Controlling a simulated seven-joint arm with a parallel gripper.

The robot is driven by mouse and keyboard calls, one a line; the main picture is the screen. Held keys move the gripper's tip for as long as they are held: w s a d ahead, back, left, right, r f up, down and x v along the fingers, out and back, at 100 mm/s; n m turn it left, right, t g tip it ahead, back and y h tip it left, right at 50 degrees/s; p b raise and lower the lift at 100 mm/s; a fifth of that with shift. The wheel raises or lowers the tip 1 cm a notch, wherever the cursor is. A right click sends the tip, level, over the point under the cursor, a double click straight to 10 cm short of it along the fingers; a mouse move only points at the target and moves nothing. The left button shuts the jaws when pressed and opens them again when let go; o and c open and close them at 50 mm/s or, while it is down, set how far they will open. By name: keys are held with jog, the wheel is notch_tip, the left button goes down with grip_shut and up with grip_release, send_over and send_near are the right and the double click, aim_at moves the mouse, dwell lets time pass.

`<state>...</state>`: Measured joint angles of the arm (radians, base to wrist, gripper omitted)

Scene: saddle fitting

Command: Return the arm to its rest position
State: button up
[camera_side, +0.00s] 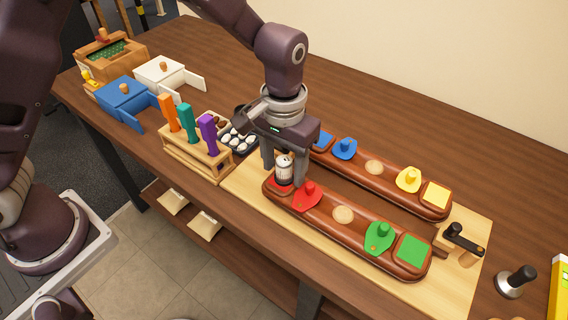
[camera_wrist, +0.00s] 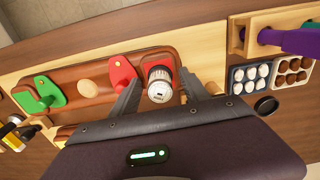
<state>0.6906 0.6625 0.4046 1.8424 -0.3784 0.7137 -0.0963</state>
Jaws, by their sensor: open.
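My gripper (camera_side: 284,180) is open, pointing down over the left end of the front brown board (camera_side: 328,226). Its two fingers stand either side of a small white and dark can (camera_side: 284,164), which is upright on the board's red end patch (camera_wrist: 157,61). In the wrist view the can (camera_wrist: 159,86) shows between the spread fingers (camera_wrist: 160,98), with gaps visible on both sides. A red saddle-shaped piece with a knob (camera_side: 307,195) sits beside the can, and a green one (camera_side: 379,237) sits near the green patch (camera_side: 413,250).
The back board (camera_side: 385,189) carries blue (camera_side: 345,148) and yellow (camera_side: 408,179) pieces. A wooden rack (camera_side: 196,158) with orange, teal and purple handles stands left of my gripper. Blue (camera_side: 122,97) and white (camera_side: 160,73) boxes have open doors. A metal tamper (camera_side: 515,281) stands at right.

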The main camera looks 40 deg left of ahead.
notch_tip(320, 180, up, 7)
jog(key=s+a+r+t+h, duration=0.2)
jog(key=s+a+r, duration=0.4)
jog(key=a+r, duration=0.3)
jog(key=s+a+r+t+y, duration=0.1)
jog(key=s+a, duration=0.2)
jog(key=s, duration=0.4)
jog(key=s+a+r+t+y, duration=0.1)
jog(key=s+a, duration=0.3)
jog(key=s, duration=0.4)
jog(key=shift+r+t, duration=0.65)
jog(key=shift+t, duration=0.15)
jog(key=shift+w, duration=0.1)
